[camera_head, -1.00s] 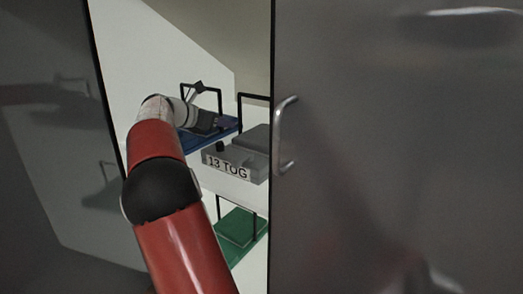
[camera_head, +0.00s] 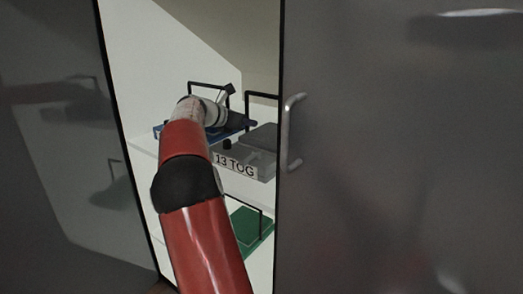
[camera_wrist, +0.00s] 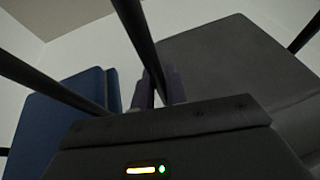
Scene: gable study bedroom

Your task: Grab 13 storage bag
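The storage bag labelled "13 TOG" (camera_head: 258,142) is grey with a black loop handle and lies on a cupboard shelf, partly hidden by the right door. It shows as a grey slab at the right of the wrist view (camera_wrist: 225,60). My gripper (camera_head: 250,123) is at the left post of its black handle (camera_head: 247,105). In the wrist view, the fingers of my gripper (camera_wrist: 160,88) are by a black bar that runs down between or in front of them. Whether they grip it I cannot tell.
A blue bag (camera_wrist: 62,110) with a black handle lies left of the grey bag, close to my gripper. A green bag (camera_head: 246,226) lies on a shelf below. The grey right door with a handle (camera_head: 291,130) and the dark left door (camera_head: 50,150) frame a narrow opening.

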